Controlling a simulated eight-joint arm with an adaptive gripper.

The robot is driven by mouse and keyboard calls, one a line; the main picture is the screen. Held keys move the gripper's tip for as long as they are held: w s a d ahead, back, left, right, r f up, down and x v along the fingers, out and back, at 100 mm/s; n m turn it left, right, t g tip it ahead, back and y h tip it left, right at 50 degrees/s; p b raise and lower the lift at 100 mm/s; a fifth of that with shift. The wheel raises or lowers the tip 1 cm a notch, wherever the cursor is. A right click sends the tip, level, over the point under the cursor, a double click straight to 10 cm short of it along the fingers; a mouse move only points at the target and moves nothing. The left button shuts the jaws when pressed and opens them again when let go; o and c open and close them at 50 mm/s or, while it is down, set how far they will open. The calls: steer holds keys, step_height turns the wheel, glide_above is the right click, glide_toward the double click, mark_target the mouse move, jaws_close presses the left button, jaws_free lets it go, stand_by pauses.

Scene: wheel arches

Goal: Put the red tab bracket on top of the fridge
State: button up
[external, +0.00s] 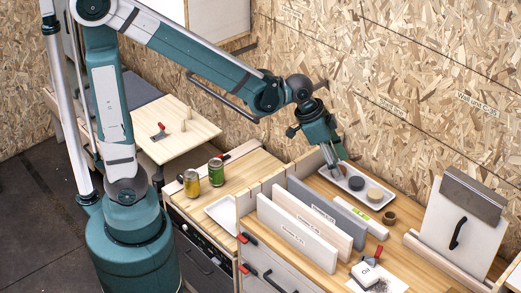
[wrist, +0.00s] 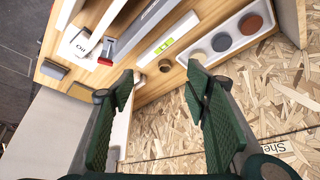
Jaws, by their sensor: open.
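A small grey piece with a red tab, which looks like the red tab bracket (external: 375,257), lies at the front right of the wooden counter beside a white box. It also shows in the wrist view (wrist: 108,48) at the upper left. The fridge is not clearly identifiable; a white upright unit with a black handle (external: 462,228) stands at the right. My gripper (external: 336,172) is open and empty above the back of the counter; its fingers show in the wrist view (wrist: 160,82).
A white tray with round discs (external: 354,184) lies near my gripper, with a small brown cup (external: 389,218) and a level (external: 362,217) close by. Upright panels (external: 296,232) stand at the counter's front.

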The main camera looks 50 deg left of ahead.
mark_target(378, 250)
steer(key=s+d+f+m+g, duration=0.1)
steer(key=d+f+m, duration=0.1)
steer(key=d+f, duration=0.3)
steer(key=s+d+f+m+g, duration=0.1)
steer(key=d+f, duration=0.4)
steer(key=d, duration=0.8)
steer(key=shift+s+d+f+m, duration=0.35)
steer(key=shift+s+m, duration=0.15)
steer(key=shift+m, duration=0.2)
steer(key=shift+f, duration=0.1)
steer(key=shift+x, duration=3.2)
steer(key=shift+d, duration=0.15)
steer(key=shift+f, duration=0.1)
steer(key=shift+x, duration=2.55)
steer(key=shift+s+d, duration=0.2)
steer(key=shift+c, duration=0.6)
